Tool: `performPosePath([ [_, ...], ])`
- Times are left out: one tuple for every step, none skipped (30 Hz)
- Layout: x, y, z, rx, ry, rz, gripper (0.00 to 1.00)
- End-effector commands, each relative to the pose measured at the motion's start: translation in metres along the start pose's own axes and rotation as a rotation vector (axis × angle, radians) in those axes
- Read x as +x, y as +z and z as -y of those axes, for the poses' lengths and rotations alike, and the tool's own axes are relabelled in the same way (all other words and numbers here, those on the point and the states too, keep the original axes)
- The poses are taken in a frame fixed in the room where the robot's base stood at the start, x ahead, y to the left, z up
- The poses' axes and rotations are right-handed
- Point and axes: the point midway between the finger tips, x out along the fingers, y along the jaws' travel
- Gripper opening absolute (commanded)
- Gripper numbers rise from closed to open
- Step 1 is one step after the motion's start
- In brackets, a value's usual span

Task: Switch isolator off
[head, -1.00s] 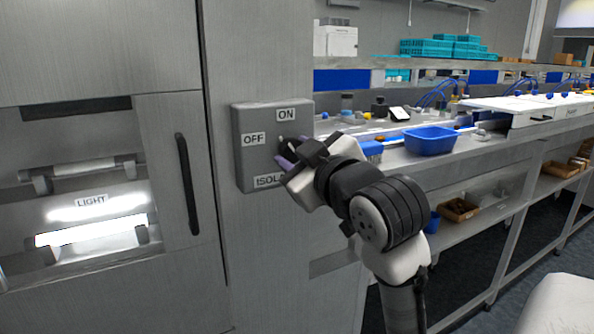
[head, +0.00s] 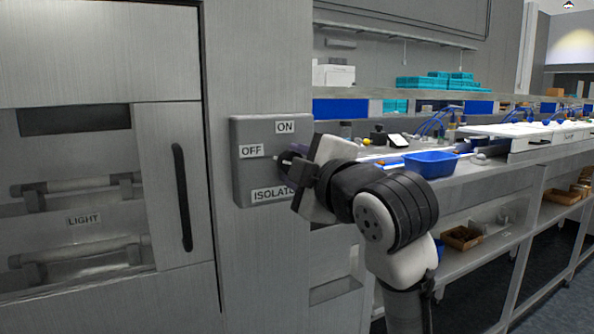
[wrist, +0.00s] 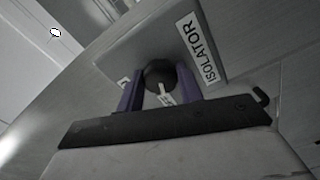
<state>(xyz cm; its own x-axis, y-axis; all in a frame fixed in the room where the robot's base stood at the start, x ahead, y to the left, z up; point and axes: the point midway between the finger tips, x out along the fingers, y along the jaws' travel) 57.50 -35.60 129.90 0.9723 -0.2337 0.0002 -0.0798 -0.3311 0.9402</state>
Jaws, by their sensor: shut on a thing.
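The isolator is a grey box (head: 246,178) on the steel panel, with ON, OFF and ISOLATOR labels. It fills the upper middle of the wrist view (wrist: 140,45), where its ISOLATOR label reads steeply slanted. My gripper (wrist: 158,85) is shut on the round black knob (wrist: 160,72), one purple finger on each side. A pale pointer mark shows on the knob's near side in the wrist view. In the head view my gripper (head: 290,160) covers the knob, so its pointing direction is hidden there.
Left of the box is a cabinet with a dark handle (head: 182,195) and an unlit tube (head: 85,250) by the LIGHT label. To the right is a bench with a blue tray (head: 431,164). Brown boxes sit on the lower shelf.

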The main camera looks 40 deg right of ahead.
Motion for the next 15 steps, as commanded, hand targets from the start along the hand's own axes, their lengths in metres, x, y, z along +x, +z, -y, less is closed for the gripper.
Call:
performPosePath([
  [-0.0002,-0.0002,0.0008,-0.006,-0.001,0.0,0.14],
  [-0.0001,-0.0002,0.0007,-0.009,-0.001,0.0,0.14],
  [-0.0001,-0.0002,0.0006,-0.012,-0.001,0.0,0.14],
  [-0.0001,-0.0003,0.0006,-0.014,-0.001,0.0,0.14],
  [-0.0001,-0.0003,0.0005,-0.015,-0.001,0.0,0.14],
  [-0.0001,-0.0003,0.0005,-0.016,-0.001,0.0,0.14],
  [-0.0001,-0.0003,0.0005,-0.016,-0.001,0.0,0.14],
  [-0.0001,-0.0004,0.0005,-0.017,-0.001,0.0,0.14],
  [-0.0001,-0.0004,0.0004,-0.017,-0.001,0.0,0.14],
  [-0.0001,-0.0004,0.0004,-0.017,-0.001,0.0,0.14],
  [-0.0001,-0.0004,0.0004,-0.016,-0.001,0.0,0.14],
  [-0.0001,-0.0004,0.0005,-0.016,-0.001,0.0,0.14],
  [-0.0001,-0.0004,0.0005,-0.016,-0.001,0.0,0.14],
  [-0.0001,-0.0004,0.0005,-0.016,-0.001,0.0,0.14],
  [-0.0001,-0.0004,0.0005,-0.016,-0.001,0.0,0.39],
])
